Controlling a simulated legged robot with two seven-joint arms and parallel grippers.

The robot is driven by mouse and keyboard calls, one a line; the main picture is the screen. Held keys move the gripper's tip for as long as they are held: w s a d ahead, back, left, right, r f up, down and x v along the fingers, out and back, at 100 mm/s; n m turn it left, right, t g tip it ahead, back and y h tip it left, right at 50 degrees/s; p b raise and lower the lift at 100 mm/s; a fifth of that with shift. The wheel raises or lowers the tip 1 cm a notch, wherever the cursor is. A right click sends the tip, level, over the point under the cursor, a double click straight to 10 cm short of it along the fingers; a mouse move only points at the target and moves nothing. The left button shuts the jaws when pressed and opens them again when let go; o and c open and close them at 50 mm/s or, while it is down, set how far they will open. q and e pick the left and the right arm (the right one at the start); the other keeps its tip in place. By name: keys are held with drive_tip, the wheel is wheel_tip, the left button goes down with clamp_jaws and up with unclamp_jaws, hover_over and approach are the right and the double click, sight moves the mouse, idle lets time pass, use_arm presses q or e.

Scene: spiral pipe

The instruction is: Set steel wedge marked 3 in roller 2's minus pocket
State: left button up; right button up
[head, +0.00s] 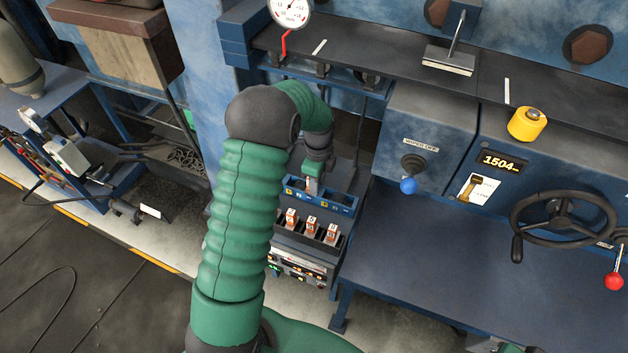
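My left arm, in a green sleeve, reaches forward, and its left gripper (313,172) points down over a blue pocketed rack (343,203). A small pale and reddish piece (312,185) shows at the fingertips. I cannot tell whether the fingers are shut on it or whether it sits in the rack. Three orange-and-white wedges stand in a row in a dark tray nearer to me: left (292,217), middle (311,225) and right (332,232). Their numbers are too small to read. No pocket label is legible. My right gripper is not in view.
A gauge (291,11) is above the rack. A blue tool cart (75,150) stands at the left.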

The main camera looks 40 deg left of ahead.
use_arm(q)
drive_tip(key=shift+o, duration=0.9)
drive_tip(key=shift+d, duration=0.1)
drive_tip(key=shift+r, duration=0.1)
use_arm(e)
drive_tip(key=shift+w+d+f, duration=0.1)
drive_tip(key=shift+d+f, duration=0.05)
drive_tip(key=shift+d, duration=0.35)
use_arm(q)
drive_tip(key=shift+r, duration=0.15)
wheel_tip(320, 180, up, 16)
drive_tip(key=b, duration=0.3)
drive_tip(key=shift+w+d+r, duration=0.15)
drive_tip(key=shift+r, duration=0.05)
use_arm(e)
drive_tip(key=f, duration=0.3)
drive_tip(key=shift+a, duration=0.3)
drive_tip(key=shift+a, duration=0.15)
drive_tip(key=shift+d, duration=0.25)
